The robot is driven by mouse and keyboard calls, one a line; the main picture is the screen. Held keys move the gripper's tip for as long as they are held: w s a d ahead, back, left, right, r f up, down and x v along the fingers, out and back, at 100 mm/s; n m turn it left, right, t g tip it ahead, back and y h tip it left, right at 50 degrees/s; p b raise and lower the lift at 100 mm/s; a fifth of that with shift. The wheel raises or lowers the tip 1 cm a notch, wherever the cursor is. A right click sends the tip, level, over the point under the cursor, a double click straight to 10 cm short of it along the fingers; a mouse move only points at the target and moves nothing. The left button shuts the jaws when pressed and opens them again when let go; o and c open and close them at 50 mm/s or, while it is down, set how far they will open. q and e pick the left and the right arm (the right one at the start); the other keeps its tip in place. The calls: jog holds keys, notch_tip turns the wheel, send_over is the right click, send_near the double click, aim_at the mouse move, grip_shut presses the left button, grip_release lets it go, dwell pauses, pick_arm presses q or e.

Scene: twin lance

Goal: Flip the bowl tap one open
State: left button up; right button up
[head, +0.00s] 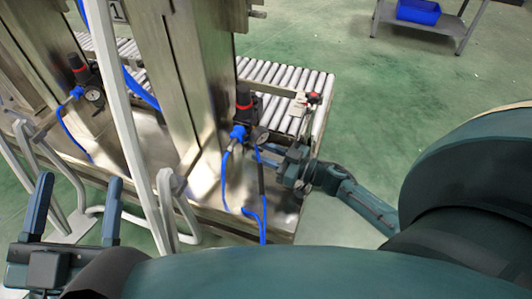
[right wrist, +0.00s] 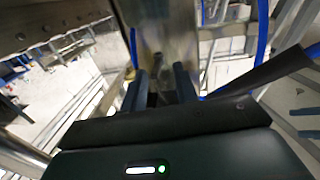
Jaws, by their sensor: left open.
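Two air regulator units with black bodies, red bands, round gauges and blue fittings show in the head view. One regulator (head: 244,108) is in front of the right metal post; the other regulator (head: 82,74) is further left. I cannot make out a bowl tap on either, nor which is one. My right gripper (head: 262,154) is just below and right of the nearer regulator, fingers pointing left. In the right wrist view its fingers (right wrist: 162,78) stand apart, with the metal post beyond. My left gripper (head: 78,182) is open and empty at the lower left.
Blue hoses (head: 226,180) hang below the nearer regulator. A roller conveyor (head: 285,78) lies behind it, with a small red-topped device (head: 312,99) at its end. Pale tubular rails (head: 165,205) stand between my left gripper and the bench.

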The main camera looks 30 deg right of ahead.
grip_shut()
pick_arm(q)
jog(key=shift+s+f+n, duration=0.15)
jog(key=shift+f+n, duration=0.15)
jog(key=shift+f, duration=0.15)
pick_arm(e)
jog(key=shift+w+d+n+g+y, duration=0.15)
jog(key=shift+d+n+g+y, duration=0.05)
jog(key=shift+n+g+y, duration=0.3)
jog(key=shift+w+d+n+g+y, duration=0.15)
jog(key=shift+n+g+y, duration=0.25)
jog(key=shift+y, duration=0.2)
